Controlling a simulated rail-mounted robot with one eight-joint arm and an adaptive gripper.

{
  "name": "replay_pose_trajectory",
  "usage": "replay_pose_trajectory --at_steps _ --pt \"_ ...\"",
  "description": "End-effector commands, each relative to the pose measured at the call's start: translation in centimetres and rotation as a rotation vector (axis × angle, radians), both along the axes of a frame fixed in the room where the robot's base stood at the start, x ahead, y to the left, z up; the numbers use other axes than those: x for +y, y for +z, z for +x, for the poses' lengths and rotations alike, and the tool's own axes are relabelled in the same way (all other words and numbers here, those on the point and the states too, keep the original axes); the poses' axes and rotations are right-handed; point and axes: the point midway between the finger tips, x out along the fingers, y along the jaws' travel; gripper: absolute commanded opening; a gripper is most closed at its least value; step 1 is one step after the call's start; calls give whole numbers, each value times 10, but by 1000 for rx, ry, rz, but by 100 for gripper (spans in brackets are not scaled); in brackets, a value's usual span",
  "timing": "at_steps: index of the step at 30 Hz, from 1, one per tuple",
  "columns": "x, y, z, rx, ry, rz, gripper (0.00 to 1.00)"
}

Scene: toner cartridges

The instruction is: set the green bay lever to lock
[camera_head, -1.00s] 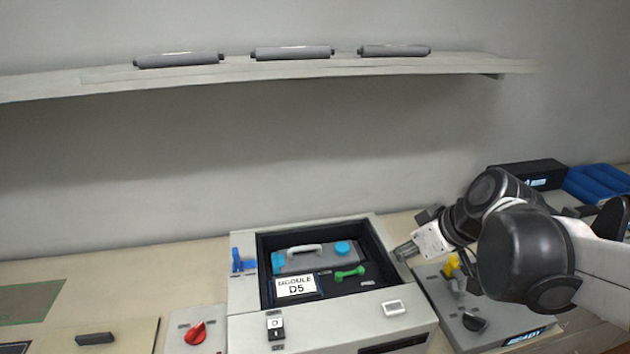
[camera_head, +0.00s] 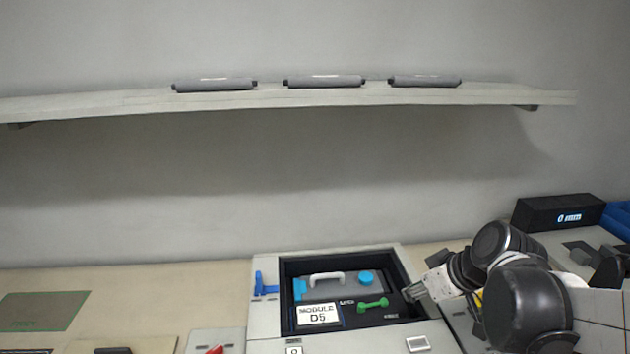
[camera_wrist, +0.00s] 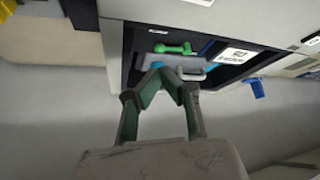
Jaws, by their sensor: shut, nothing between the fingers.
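The green bay lever (camera_head: 373,304) lies inside the dark open bay of the module housing, right of the white "MODULE D5" label (camera_head: 318,314). In the wrist view the green lever (camera_wrist: 173,48) shows just beyond the fingertips. My gripper (camera_head: 413,292) is at the right rim of the bay, to the right of the lever and apart from it in the head view. In the wrist view its fingers (camera_wrist: 158,72) meet at the tips, with nothing between them. A grey cartridge (camera_head: 335,288) with a pale handle and blue parts sits behind the lever in the bay.
A blue lever (camera_head: 265,285) stands on the housing's left rim (camera_head: 264,325). A red knob (camera_head: 214,350) is at the lower left. A black display reading "0 mm" (camera_head: 558,213) stands at the right.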

Motion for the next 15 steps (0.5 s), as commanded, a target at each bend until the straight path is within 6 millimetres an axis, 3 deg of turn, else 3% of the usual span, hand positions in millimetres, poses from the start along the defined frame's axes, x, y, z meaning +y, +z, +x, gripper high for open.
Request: replay_pose_trajectory --at_steps 15 --pt "16 -48 31 0 1 0 0"
